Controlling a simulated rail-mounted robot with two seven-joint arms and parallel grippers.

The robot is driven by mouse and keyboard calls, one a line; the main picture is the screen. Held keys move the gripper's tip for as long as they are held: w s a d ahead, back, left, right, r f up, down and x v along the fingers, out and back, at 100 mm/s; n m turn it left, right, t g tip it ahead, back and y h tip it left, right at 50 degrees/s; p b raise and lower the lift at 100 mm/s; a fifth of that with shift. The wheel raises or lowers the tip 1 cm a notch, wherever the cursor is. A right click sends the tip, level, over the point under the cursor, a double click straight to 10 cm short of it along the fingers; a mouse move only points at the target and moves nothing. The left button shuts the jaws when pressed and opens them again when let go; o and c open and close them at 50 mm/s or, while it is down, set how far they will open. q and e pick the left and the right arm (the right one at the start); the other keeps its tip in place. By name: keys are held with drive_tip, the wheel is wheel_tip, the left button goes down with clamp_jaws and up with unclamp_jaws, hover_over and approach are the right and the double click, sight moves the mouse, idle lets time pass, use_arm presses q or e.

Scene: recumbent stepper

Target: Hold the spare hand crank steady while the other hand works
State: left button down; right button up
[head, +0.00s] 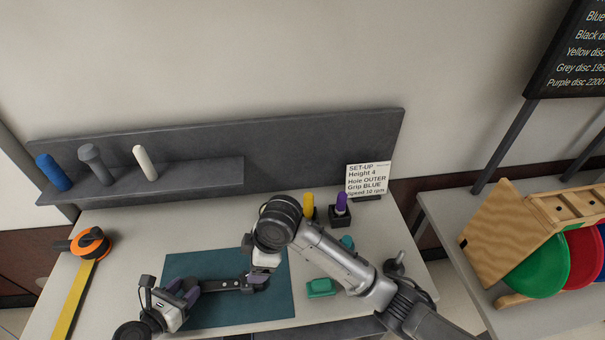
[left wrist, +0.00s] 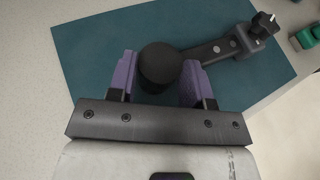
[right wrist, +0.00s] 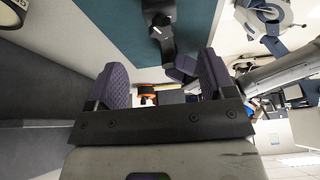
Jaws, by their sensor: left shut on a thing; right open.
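The dark hand crank (head: 232,285) lies over the teal mat (head: 215,317). Its round black end (left wrist: 160,66) sits between the purple pads of my left gripper (head: 184,292), which is shut on it. In the left wrist view the crank arm (left wrist: 216,48) runs up and right to an end block with a small black knob (left wrist: 264,24). My right gripper (head: 254,268) is open above the crank's right end, partly hidden by its own wrist in the head view. In the right wrist view the crank (right wrist: 166,42) shows beyond its spread pads, with nothing held between them.
Blue (head: 53,172), grey (head: 95,165) and white (head: 146,163) grips stand on the back shelf. Yellow (head: 308,203) and purple (head: 342,202) ones stand near the set-up card (head: 367,180). A green object (head: 320,288) lies right of the mat, an orange tape measure (head: 91,244) left.

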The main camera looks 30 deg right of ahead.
use_arm(q)
drive_tip(key=shift+f, duration=0.2)
use_arm(e)
drive_tip(key=shift+v, duration=2.6)
use_arm(q)
drive_tip(key=shift+c, duration=2.4)
unclamp_jaws()
drive_tip(key=shift+r, duration=0.15)
drive_tip(key=shift+s, duration=0.1)
